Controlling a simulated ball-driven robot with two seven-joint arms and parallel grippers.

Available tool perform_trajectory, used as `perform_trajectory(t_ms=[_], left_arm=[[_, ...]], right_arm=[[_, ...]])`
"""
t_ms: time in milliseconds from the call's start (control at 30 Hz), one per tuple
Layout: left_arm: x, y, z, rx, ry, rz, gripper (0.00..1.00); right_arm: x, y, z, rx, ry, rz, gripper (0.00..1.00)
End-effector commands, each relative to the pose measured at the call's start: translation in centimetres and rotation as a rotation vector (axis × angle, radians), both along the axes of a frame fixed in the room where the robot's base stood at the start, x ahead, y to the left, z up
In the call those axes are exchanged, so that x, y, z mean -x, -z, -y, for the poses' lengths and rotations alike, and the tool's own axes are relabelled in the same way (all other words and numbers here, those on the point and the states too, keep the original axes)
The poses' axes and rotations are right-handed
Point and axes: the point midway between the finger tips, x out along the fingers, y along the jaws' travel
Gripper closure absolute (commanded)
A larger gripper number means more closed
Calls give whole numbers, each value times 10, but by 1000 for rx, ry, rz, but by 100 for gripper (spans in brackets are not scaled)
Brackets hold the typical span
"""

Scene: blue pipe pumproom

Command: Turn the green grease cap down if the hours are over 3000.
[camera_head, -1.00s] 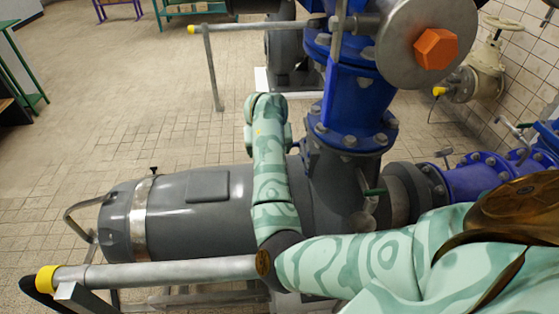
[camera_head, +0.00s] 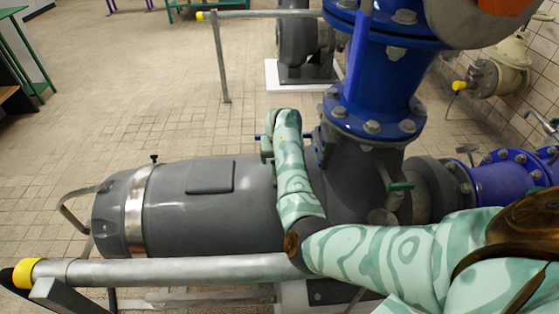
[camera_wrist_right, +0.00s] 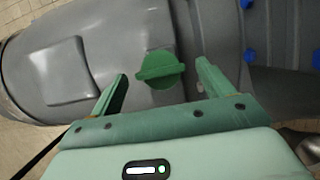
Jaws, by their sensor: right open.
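The green grease cap (camera_wrist_right: 160,68) shows in the right wrist view as a round cap with a raised grip bar, on the grey pump housing. My right gripper (camera_wrist_right: 162,72) is open, its two green fingers to either side of the cap with visible gaps. I cannot tell how deep the fingertips reach. In the head view my right arm crosses the grey pump body (camera_head: 235,205), and the cap is hidden behind it. No hours display is visible in either view. My left gripper is not in view.
A grey rail (camera_head: 170,270) with a yellow end runs in front of the pump. Blue flanged pipework (camera_head: 385,85) rises right of the arm. A small green-handled fitting (camera_head: 400,186) sits beside it. The tiled floor (camera_head: 130,90) at the left is open.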

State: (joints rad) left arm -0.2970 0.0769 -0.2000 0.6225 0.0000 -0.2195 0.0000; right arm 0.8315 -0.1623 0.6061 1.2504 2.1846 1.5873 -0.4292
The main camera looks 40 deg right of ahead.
Motion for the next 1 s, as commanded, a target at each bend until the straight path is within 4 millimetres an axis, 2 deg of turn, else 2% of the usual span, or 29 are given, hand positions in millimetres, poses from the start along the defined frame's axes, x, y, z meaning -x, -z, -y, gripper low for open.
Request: perform_trajectory(t_ms=[267, 433, 767, 1000], left_arm=[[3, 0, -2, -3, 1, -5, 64], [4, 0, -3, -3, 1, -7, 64], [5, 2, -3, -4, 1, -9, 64], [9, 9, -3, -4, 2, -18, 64]], right_arm=[[-1, 0, 0, 1, 0, 1, 20], [-1, 1, 0, 1, 0, 1, 64], [-1, 2, 0, 1, 25, -1, 65], [-2, 3, -1, 0, 143, 0, 65]])
